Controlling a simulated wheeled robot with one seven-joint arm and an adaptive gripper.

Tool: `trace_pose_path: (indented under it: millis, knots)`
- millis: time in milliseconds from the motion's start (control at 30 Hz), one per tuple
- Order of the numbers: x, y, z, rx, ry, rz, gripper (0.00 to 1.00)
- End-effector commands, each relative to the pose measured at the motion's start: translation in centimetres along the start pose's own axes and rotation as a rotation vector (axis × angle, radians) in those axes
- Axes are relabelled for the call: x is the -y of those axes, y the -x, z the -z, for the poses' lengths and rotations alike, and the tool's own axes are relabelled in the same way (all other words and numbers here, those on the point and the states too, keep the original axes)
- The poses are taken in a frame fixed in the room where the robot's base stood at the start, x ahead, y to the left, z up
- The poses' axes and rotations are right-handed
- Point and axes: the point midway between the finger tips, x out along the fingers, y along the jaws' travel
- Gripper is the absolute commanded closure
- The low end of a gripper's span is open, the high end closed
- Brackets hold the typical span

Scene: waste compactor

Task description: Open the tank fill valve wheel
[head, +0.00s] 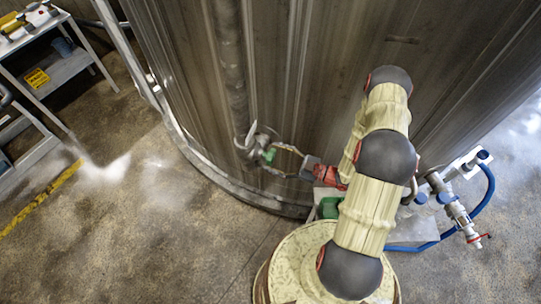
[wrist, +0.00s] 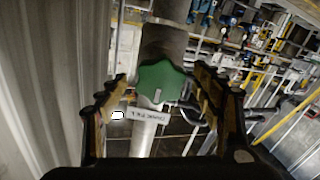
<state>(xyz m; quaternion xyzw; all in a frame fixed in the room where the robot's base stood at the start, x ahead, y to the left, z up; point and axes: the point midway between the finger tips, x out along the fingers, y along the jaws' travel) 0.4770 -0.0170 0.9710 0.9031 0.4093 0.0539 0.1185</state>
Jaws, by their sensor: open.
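The green valve wheel (wrist: 162,82) sits on a vertical pipe in the middle of the wrist view. In the head view the wheel (head: 267,155) is small, low on the wall of the big metal tank (head: 300,60), and partly hidden. My gripper (wrist: 160,78) is open, with one finger to each side of the wheel. In the head view my gripper (head: 270,158) reaches left to the wheel, along the tank wall. I cannot tell whether the fingers touch the wheel. A white tag (wrist: 149,115) is just below the wheel.
A grey metal cart (head: 62,68) with items on top stands at the far left. A pipe assembly with a blue hose (head: 487,190) and red handle is on the right. The concrete floor (head: 150,240) at left is clear, apart from a yellow line (head: 40,198).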

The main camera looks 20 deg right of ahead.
Motion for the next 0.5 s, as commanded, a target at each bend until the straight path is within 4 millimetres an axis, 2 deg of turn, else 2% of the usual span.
trace_pose_path:
  millis: [200, 500]
  knots:
    - [0.0, -1.5, 0.0, 0.001, 0.000, 0.000, 0.33]
    - [0.0, -1.7, 0.0, 0.001, 0.000, 0.000, 0.33]
